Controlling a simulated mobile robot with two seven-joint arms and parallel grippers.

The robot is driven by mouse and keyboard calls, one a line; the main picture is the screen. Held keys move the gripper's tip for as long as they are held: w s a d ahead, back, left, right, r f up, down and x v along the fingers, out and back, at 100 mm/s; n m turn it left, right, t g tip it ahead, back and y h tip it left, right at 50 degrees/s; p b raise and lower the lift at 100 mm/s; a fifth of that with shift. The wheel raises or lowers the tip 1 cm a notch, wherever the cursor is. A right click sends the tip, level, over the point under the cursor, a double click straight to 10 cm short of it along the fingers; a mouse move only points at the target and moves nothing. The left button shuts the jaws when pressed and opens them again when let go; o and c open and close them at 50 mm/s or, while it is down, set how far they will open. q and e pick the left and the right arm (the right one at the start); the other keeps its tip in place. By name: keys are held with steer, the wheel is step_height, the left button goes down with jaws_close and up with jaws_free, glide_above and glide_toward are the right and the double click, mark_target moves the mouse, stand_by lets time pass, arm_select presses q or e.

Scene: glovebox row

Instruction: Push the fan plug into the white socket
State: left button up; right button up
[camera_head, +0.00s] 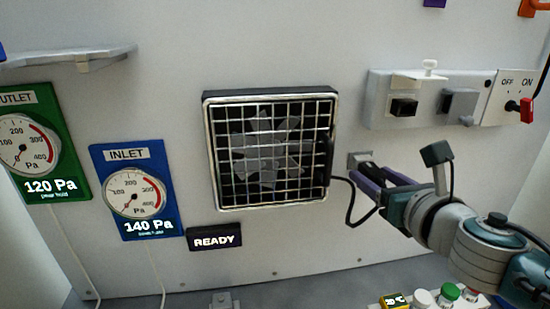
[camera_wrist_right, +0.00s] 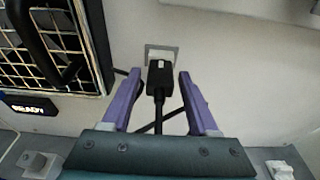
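The white socket (camera_head: 357,159) is on the wall right of the fan (camera_head: 268,150); it also shows in the right wrist view (camera_wrist_right: 161,50). The black fan plug (camera_wrist_right: 157,75) points at the socket, and its head overlaps the socket's lower part. I cannot tell whether it is seated or just in front. My right gripper (camera_wrist_right: 161,76) has its purple fingers on either side of the plug, with visible gaps, so it is open. In the head view the right gripper (camera_head: 364,178) is just below the socket and partly hides the plug. My left gripper is not in view.
The black fan cord (camera_head: 349,212) loops below the right gripper. A grey panel with switches (camera_head: 385,101) juts from the wall above right. A READY sign (camera_head: 214,238) is below the fan. Small capped vials (camera_head: 448,292) stand at the bottom right.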

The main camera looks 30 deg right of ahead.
jaws_close()
stand_by(0.8)
